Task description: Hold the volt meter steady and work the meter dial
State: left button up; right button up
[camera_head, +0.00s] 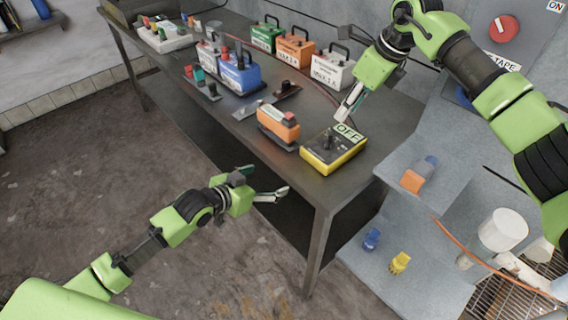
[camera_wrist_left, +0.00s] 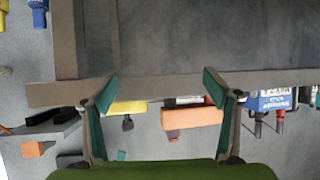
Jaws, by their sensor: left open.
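A yellow-edged meter box with a dark top (camera_head: 322,159) sits near the front corner of the workbench. A black dial knob (camera_head: 328,140) stands on its top, and an "OFF" sign (camera_head: 349,132) is at its back edge. In the left wrist view, the yellow side (camera_wrist_left: 130,107) and dark knob (camera_wrist_left: 128,123) show partly behind the left finger. My left gripper (camera_head: 272,195) is open and empty, in front of the bench and apart from the meter. Its spread fingers (camera_wrist_left: 161,76) face the bench edge. My right gripper (camera_head: 343,112) is just above and behind the meter; its finger gap is unclear.
An orange box (camera_head: 278,124) stands just left of the meter. Behind are green, orange and white handled boxes (camera_head: 293,48) and a blue one (camera_head: 240,74). The bench front edge (camera_head: 262,147) lies between my left gripper and the meter. A grey shelf (camera_head: 428,165) is at right.

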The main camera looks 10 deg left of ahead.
aim_at(315, 155)
pick_arm(q)
jog(key=s+d+r+m+h, duration=0.25)
jog(key=d+r, duration=0.35)
jog(key=r, duration=0.5)
jog(key=x, duration=1.3)
jog(key=shift+w+d+f, duration=0.15)
jog(key=shift+d, duration=0.2)
